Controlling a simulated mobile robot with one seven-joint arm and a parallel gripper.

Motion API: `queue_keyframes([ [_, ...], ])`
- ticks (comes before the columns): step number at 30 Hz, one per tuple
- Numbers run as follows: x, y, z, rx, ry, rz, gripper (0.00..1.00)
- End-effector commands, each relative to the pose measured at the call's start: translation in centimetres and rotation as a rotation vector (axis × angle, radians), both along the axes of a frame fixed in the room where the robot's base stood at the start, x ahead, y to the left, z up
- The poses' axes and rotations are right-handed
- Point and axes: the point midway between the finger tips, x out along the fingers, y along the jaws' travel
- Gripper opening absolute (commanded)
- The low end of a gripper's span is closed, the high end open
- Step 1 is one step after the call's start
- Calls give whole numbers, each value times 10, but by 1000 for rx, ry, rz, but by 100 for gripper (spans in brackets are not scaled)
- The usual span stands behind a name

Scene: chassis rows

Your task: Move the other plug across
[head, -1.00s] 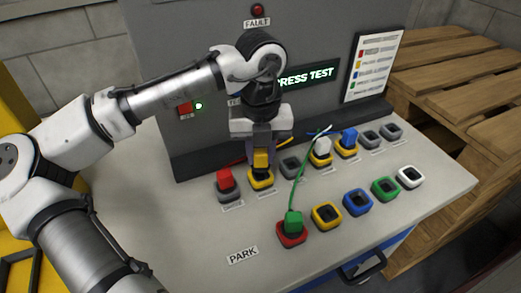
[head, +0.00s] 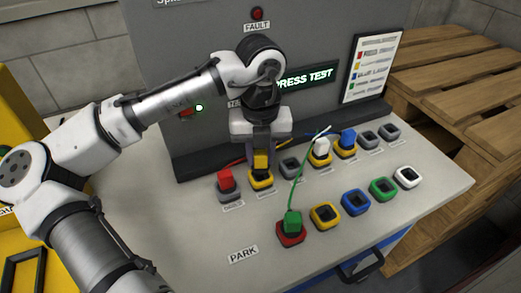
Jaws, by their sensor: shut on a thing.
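My gripper (head: 262,152) is shut on the yellow plug (head: 261,162) in the back row, which sits in or just above a yellow-rimmed socket (head: 262,182). A red plug (head: 226,179) stands in a grey socket to its left. A white plug (head: 321,146) and a blue plug (head: 348,137) stand in yellow-rimmed sockets to its right. A green plug (head: 292,222), with a green cable rising from it, stands in the red socket (head: 291,239) of the front row.
Empty yellow (head: 325,226), blue (head: 356,212), green (head: 383,197) and white (head: 408,185) sockets line the front row. Empty grey sockets (head: 289,174) show in the back row. The panel screen (head: 306,76) reads "PRESS TEST". A colour chart (head: 372,66) stands at the right.

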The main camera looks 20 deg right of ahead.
Motion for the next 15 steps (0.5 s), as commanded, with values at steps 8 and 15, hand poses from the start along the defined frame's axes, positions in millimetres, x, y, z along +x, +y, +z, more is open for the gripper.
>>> queue_keyframes([
  [8,0,0,0,0,0,0,4],
  [15,0,0,-2,-1,1,0,4],
])
